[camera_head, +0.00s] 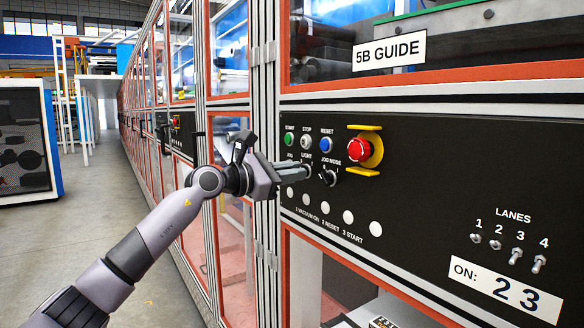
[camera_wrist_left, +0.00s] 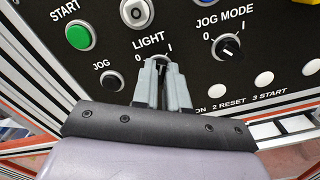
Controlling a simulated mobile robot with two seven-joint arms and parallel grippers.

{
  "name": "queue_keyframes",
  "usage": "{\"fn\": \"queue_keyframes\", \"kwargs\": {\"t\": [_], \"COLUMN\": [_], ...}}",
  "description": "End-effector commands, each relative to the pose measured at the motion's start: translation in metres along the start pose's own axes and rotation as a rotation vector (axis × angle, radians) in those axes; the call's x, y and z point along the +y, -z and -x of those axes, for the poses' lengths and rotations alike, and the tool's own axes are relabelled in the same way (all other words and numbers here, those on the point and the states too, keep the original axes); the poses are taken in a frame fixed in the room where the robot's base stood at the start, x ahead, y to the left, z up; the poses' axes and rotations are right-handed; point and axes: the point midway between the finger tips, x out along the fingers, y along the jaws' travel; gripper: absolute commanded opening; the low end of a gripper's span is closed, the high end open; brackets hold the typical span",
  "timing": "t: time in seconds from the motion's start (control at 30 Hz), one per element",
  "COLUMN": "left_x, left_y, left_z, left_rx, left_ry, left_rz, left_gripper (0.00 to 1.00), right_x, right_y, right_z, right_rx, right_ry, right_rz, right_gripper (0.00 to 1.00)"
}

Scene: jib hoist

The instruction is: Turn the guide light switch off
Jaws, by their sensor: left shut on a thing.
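The guide's black control panel (camera_head: 420,250) carries a rotary switch under the LIGHT label (camera_wrist_left: 148,43), marked 0 and I. My left gripper (camera_head: 304,172) reaches the panel from the left at this switch. In the left wrist view its fingers (camera_wrist_left: 157,66) are shut on the light switch knob, just below the label. The fingers hide most of the knob, so I cannot tell which mark it points to. My right gripper is not in view.
The JOG MODE knob (camera_wrist_left: 228,48) is just right of the light switch. The green START button (camera_wrist_left: 80,36), the JOG button (camera_wrist_left: 112,81) and a red emergency stop (camera_head: 360,150) are near. Lane toggles (camera_head: 512,250) sit farther right. An open aisle (camera_head: 105,185) lies left.

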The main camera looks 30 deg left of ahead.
Motion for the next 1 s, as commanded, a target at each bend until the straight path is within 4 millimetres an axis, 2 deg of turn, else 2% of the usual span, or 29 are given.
{"fn": "queue_keyframes", "kwargs": {"t": [0.6, 1.0], "left_x": [0.004, 0.004], "left_y": [-0.002, 0.002], "left_z": [0.0, 0.0], "left_rx": [0.004, 0.001], "left_ry": [0.001, 0.0], "left_rz": [0.589, 0.961], "left_gripper": [0.0, 0.0], "right_x": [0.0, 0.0], "right_y": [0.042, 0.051], "right_z": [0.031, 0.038], "right_rx": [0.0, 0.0], "right_ry": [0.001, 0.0], "right_rz": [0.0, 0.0], "right_gripper": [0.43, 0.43]}}
